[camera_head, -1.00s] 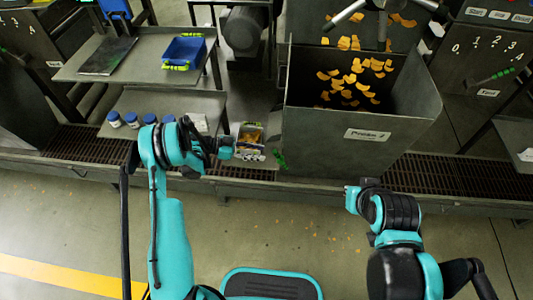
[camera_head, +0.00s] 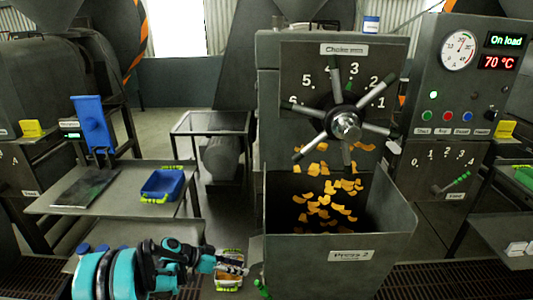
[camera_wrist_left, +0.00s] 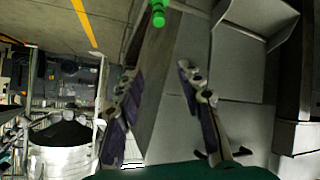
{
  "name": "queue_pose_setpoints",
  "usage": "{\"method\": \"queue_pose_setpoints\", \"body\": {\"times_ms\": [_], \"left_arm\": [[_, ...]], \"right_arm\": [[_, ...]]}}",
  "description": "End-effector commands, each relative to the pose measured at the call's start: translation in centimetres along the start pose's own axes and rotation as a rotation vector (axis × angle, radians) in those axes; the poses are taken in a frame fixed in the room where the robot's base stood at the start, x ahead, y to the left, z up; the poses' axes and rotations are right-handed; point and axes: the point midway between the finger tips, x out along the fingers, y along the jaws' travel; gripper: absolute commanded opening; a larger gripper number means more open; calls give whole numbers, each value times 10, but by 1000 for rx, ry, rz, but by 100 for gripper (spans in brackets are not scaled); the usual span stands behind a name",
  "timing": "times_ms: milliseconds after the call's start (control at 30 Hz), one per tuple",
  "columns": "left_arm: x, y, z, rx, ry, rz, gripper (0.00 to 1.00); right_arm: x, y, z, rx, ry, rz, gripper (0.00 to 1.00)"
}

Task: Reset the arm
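My left arm (camera_head: 125,272) is teal and black and comes in low at the left in the head view. A green-tipped handle (camera_wrist_left: 158,14) shows beyond the fingers at the top. My right arm and gripper are outside both current views.
The Press 2 hopper (camera_head: 330,253) with orange pieces (camera_head: 325,205) stands right of the left gripper. A spoked Choke wheel (camera_head: 345,124) is above it. A metal table (camera_head: 120,205) with a blue tray (camera_head: 162,184) is at left. A control panel (camera_head: 470,85) reads 70 °C.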

Motion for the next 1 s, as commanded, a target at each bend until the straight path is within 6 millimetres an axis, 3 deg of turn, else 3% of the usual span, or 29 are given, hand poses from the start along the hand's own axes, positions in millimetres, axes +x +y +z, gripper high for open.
{"method": "queue_pose_setpoints", "body": {"times_ms": [33,200,433,633,800,1000], "left_arm": [[-10,13,-12,-44,-35,-32,37],[-44,52,-34,-195,-138,-171,37],[-92,112,-38,-363,-225,-387,37],[-132,165,-21,-471,-249,-587,37],[-163,203,6,-534,-228,-755,37],[-186,230,36,-572,-176,-904,37]], "right_arm": [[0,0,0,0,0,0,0],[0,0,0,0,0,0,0],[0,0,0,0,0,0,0],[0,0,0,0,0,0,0],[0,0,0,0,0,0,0],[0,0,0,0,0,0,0]]}}
